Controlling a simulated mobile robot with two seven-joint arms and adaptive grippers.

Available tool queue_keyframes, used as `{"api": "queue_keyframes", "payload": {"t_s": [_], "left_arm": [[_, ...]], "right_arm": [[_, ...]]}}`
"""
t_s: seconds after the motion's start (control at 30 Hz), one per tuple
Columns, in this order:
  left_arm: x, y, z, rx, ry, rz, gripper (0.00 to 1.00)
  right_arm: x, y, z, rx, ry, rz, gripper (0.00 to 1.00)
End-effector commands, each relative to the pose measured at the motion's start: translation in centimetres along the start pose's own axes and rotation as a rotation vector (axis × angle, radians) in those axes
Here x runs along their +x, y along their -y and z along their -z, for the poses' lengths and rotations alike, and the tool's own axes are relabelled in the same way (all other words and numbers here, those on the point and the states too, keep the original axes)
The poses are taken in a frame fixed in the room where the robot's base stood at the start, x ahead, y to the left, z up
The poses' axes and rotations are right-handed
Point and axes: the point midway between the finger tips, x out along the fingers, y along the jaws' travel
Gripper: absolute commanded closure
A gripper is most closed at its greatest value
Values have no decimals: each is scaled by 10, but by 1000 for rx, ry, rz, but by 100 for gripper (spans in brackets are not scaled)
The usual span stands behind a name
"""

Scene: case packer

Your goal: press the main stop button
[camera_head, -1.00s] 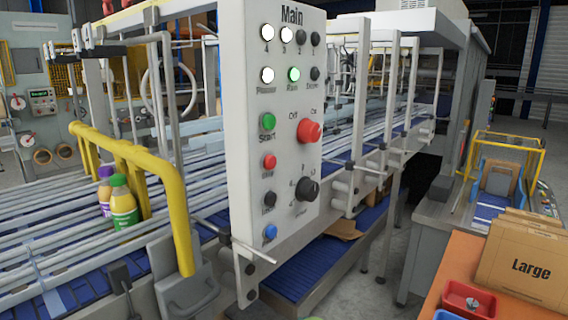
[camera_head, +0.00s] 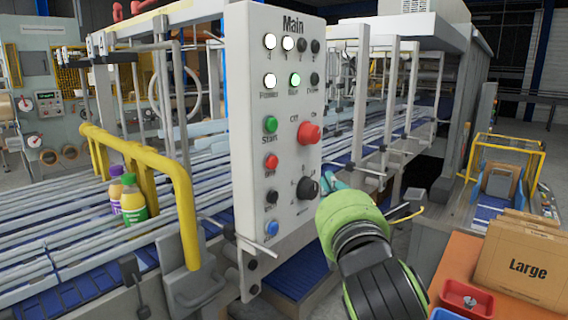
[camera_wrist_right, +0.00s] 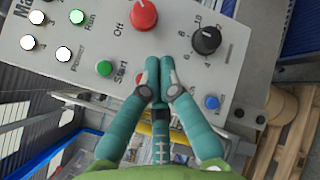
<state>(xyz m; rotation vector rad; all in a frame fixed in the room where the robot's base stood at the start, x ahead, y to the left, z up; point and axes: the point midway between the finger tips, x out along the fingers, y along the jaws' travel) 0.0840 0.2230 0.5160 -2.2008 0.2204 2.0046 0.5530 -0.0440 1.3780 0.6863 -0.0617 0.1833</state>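The grey-white control panel marked Main (camera_head: 243,110) stands upright in the middle of the head view. Its small red stop button (camera_head: 271,161) sits below the green Start button (camera_head: 270,124). In the right wrist view the red button (camera_wrist_right: 139,79) is partly hidden behind the fingers. My right gripper (camera_wrist_right: 160,64) has its teal fingers together at the tips, with nothing visible between them. In the head view my right gripper (camera_head: 330,184) is at the panel's right edge, near the black knob (camera_head: 308,188). Contact with the panel cannot be told. My left gripper is not in view.
A large red rotary switch (camera_head: 309,133) is right of the Start button. A black button (camera_head: 271,197) and a blue button (camera_head: 271,228) are below the stop button. A yellow rail (camera_head: 178,172) stands left of the panel. The green Run lamp (camera_head: 295,80) is lit.

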Motion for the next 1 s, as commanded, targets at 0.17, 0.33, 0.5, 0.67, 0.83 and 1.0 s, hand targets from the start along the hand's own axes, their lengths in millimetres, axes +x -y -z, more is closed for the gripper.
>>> {"api": "queue_keyframes", "payload": {"t_s": [0.17,0.33,0.5,0.67,0.83,1.0], "left_arm": [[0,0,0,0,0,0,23],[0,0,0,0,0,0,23],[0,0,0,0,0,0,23],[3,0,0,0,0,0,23],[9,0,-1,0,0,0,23],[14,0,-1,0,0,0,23]], "right_arm": [[-9,-10,-10,-36,20,-20,100],[-9,-11,-10,-38,21,-20,100],[-8,-11,-10,-37,21,-20,100],[-2,-15,-5,-34,21,-21,100],[13,-25,8,-35,19,-21,100],[30,-38,20,-35,20,-19,100]]}}
